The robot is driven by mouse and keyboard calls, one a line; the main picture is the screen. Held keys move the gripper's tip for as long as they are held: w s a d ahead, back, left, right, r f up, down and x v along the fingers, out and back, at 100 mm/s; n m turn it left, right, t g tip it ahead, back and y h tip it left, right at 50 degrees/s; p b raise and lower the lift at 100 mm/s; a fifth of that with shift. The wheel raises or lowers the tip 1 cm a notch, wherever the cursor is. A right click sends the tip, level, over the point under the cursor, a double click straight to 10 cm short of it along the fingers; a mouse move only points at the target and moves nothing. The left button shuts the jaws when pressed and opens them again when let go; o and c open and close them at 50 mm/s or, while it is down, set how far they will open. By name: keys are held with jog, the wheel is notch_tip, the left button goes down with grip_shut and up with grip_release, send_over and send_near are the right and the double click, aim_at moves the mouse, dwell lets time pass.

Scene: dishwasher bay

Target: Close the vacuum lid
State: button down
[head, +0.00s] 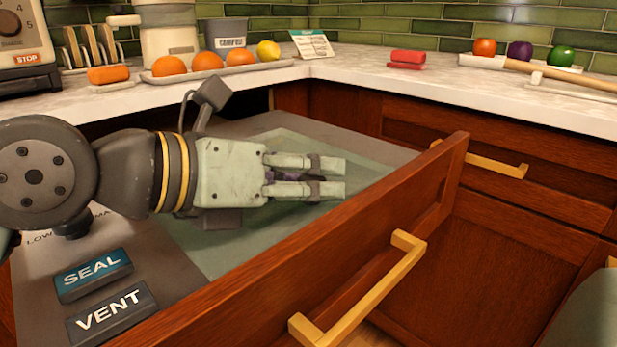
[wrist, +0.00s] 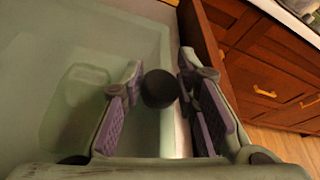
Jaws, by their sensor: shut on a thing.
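The vacuum drawer (head: 400,210) is pulled out, with a wooden front and a brass handle. A pale green, see-through lid (head: 225,248) lies over its grey top. The lid also fills the left of the wrist view (wrist: 40,50). My gripper (head: 325,177) is over the lid, near the drawer front. In the wrist view, its purple-padded fingers (wrist: 160,75) are on either side of a round black knob (wrist: 159,89), shut on it. The knob is hidden by the fingers in the head view. I cannot tell whether the lid is fully down.
SEAL (head: 94,274) and VENT (head: 112,311) buttons sit on the drawer's grey panel. The marble counter (head: 360,82) behind holds oranges on a tray (head: 285,63), a red block (head: 407,58) and a toaster (head: 25,40). Another drawer's handle (head: 483,163) juts out at the right.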

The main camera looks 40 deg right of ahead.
jog(key=shift+s+f, duration=0.3)
jog(key=shift+f, duration=0.4)
jog(key=c, duration=1.3)
grip_release()
jog(key=shift+f, duration=0.1)
jog(key=v, duration=0.6)
jog(key=r+v, duration=0.1)
jog(key=v, duration=0.5)
jog(key=shift+w+r, duration=0.15)
jog(key=shift+w, duration=0.05)
jog(key=shift+d, duration=0.1)
